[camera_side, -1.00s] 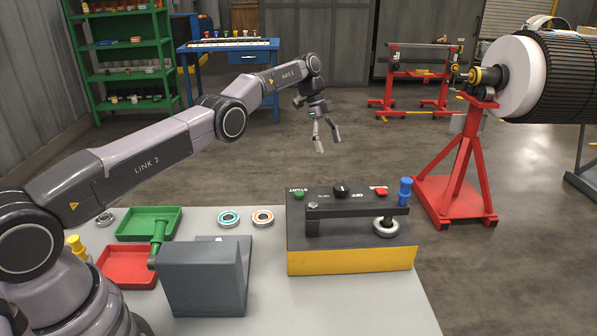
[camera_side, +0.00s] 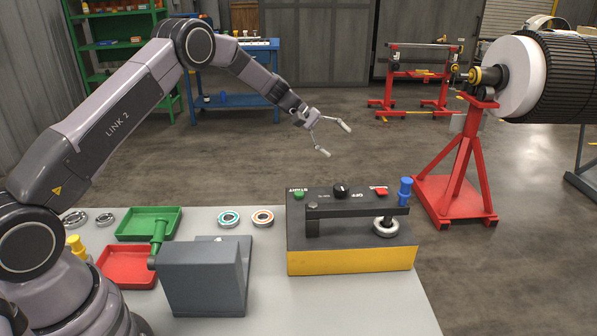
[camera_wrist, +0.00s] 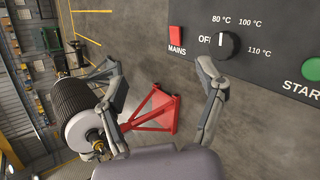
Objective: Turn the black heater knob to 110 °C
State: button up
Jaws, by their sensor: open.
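The black heater knob (camera_side: 342,190) sits on the top panel of the black and yellow heater (camera_side: 351,260). In the wrist view the knob (camera_wrist: 228,45) shows at the upper right, with OFF, 80 °C, 100 °C and 110 °C printed around it. Its white mark appears to point toward the 80 °C side, but I cannot tell the exact setting. My gripper (camera_side: 334,138) is open and empty, above and behind the heater and apart from the knob. In the wrist view its fingers (camera_wrist: 157,75) are spread wide, the right fingertip appearing just below the knob.
The red MAINS switch (camera_wrist: 176,43) and green START button (camera_wrist: 312,68) flank the knob. A grey block (camera_side: 203,278) and green tray (camera_side: 130,221) are left.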

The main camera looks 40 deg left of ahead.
jog(key=s+a+f+n+t+y, duration=0.1)
jog(key=s+a+n+t, duration=0.15)
jog(key=n, duration=0.75)
jog(key=n+y, duration=0.2)
jog(key=n, duration=0.5)
send_near(341, 186)
jog(key=shift+g, duration=0.45)
jog(key=x, duration=0.9)
jog(key=shift+w+d+r, duration=0.1)
jog(key=shift+w, duration=0.2)
jog(key=c, duration=1.2)
jog(key=shift+o, duration=0.2)
